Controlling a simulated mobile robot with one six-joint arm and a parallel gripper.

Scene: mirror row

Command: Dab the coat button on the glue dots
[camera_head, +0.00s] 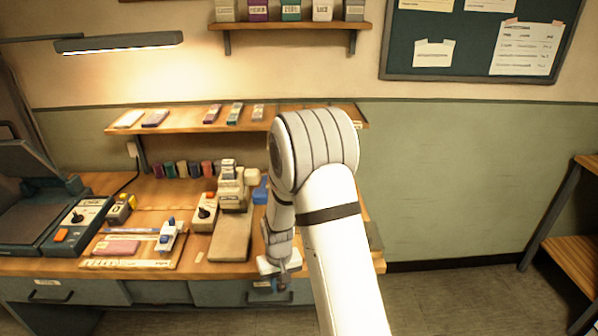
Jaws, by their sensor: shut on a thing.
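My gripper (280,272) hangs at the front edge of the workbench, right of its middle, with my white arm beside it. It is shut on a small dark roundish thing (283,283), which looks like the coat button. The thing is tiny here and partly hidden by the fingers. The glue dots cannot be made out in this view.
The wooden workbench (190,272) carries a board with a pink block (116,247), a control box (78,222), a cream machine with a grey plate (231,240), and several coloured spools at the back. A shelf (185,119) hangs above. Open floor (450,295) lies right.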

